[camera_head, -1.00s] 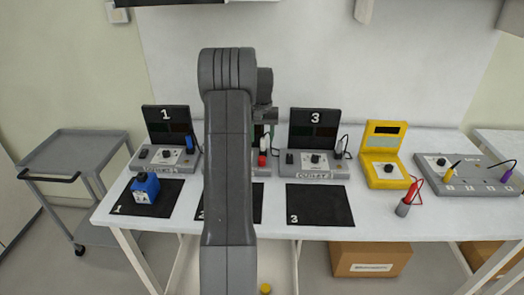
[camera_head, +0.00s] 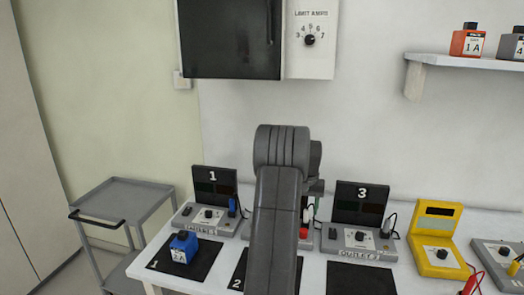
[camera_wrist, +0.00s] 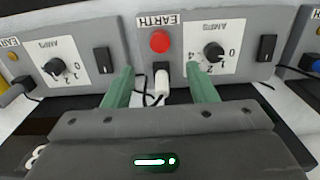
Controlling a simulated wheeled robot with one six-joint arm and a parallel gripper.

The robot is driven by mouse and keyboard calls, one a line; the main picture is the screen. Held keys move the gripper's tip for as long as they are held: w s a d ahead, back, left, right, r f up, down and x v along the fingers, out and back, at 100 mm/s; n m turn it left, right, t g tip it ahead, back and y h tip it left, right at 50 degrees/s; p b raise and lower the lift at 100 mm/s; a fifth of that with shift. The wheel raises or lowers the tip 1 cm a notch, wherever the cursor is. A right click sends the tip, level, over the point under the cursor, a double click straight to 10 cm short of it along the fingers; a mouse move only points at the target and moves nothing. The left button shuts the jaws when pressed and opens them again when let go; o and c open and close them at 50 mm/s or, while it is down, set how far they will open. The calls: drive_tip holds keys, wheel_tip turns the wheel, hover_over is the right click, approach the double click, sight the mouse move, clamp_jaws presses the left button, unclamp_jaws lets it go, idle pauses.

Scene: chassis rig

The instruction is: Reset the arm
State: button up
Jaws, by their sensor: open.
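My gripper (camera_wrist: 163,80) is open in the wrist view, its two green fingers spread in front of the middle outlet unit. A white plug (camera_wrist: 162,84) with a black cable shows between the fingers; I see no grip on it. Behind it are a red button (camera_wrist: 159,42) and an amps dial (camera_wrist: 213,52). In the head view my arm is raised over mat 2 (camera_head: 247,268) and hides most of the middle outlet unit. Only a small part of my gripper (camera_head: 316,190) shows beside the arm.
A blue block (camera_head: 184,246) stands on mat 1 (camera_head: 205,263). Outlet unit 1 (camera_head: 210,215), outlet unit 3 (camera_head: 362,238) and a yellow meter (camera_head: 438,240) stand along the bench. A wall cabinet (camera_head: 230,40) and a shelf (camera_head: 460,62) hang above. A grey cart (camera_head: 125,200) stands left.

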wheel_tip(320, 180, down, 10)
drive_tip(key=shift+r+p, duration=0.15)
drive_tip(key=shift+p, duration=0.75)
